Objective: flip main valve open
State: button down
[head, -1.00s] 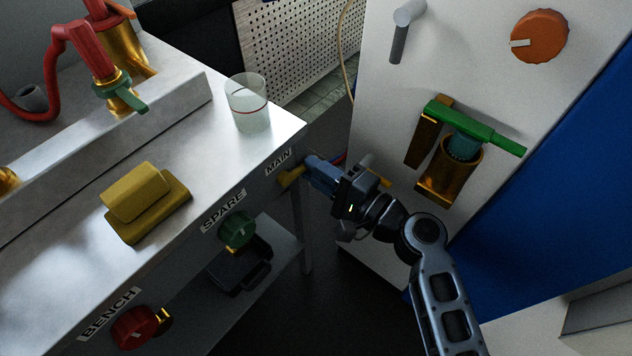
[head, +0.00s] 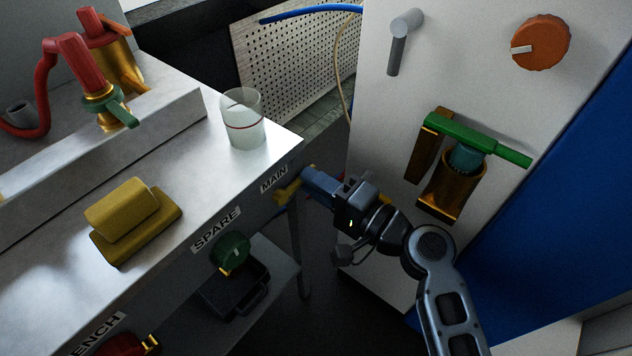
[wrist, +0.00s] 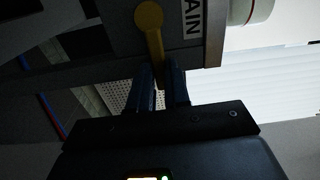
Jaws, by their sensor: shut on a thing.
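The main valve's yellow lever (head: 287,191) sits on the front of the bench, just below the MAIN label (head: 273,179). In the wrist view the yellow lever (wrist: 153,38) has a round hub beside the label and its arm runs down between my fingers. My gripper (head: 312,181) has blue fingers and is shut on the lever's end. In the wrist view the fingers (wrist: 161,84) lie on both sides of the lever's tip, which they partly hide.
A green SPARE knob (head: 231,251) and a red BENCH knob (head: 122,345) are left along the bench front. A glass beaker (head: 243,119) stands near the bench corner. A white cabinet with a green-handled valve (head: 480,138) and orange dial (head: 541,42) is close right of my arm.

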jog(key=c, duration=1.1)
grip_release()
jog(key=shift+s+d, duration=0.1)
jog(key=v, duration=0.7)
jog(key=shift+s+d+p, duration=0.2)
jog(key=shift+d+p, duration=0.05)
jog(key=shift+p, duration=0.05)
